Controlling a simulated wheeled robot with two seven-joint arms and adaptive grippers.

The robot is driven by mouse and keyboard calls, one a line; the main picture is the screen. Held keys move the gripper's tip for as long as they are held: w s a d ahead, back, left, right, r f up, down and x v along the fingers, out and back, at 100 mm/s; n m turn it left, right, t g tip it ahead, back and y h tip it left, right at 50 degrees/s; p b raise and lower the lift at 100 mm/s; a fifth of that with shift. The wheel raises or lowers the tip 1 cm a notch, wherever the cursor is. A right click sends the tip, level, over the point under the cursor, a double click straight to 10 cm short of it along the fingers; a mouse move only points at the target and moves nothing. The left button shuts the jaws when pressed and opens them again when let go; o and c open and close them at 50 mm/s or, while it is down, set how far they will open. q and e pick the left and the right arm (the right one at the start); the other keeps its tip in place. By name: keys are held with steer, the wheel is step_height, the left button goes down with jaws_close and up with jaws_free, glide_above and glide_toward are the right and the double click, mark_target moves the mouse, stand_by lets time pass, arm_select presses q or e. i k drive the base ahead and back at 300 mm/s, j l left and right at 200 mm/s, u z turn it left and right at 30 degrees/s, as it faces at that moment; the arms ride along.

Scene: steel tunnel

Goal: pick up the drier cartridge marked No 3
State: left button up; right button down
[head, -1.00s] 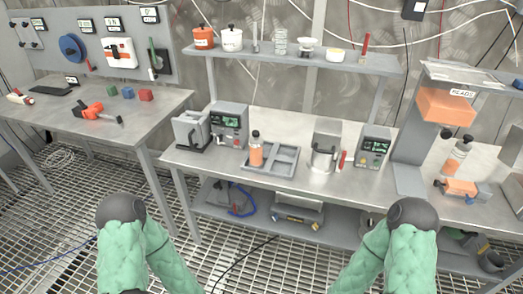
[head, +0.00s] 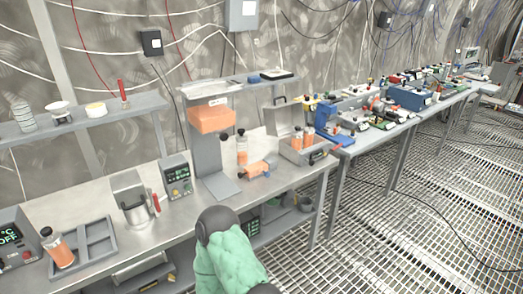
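Several bottle-shaped cartridges with orange filling and dark caps are in the head view. One cartridge (head: 60,250) leans in a grey divided tray at the lower left. Another cartridge (head: 242,148) stands on the bench beside the orange-topped grey stand, with a dark-capped one (head: 226,152) just left of it. More orange ones (head: 306,142) sit in a grey holder to the right. No number can be read on any of them, so I cannot tell which is No 3. My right arm's green sleeve shows at the bottom; neither gripper is in view.
The grey stand with an orange block (head: 211,119) rises from the bench. An orange tool (head: 256,170) lies in front of the standing cartridges. A steel pot (head: 133,205) and a display box (head: 177,178) stand left. A cluttered bench (head: 400,110) runs right; the grating floor is open.

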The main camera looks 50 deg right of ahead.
mark_target(296, 136)
steer(key=z, duration=2)
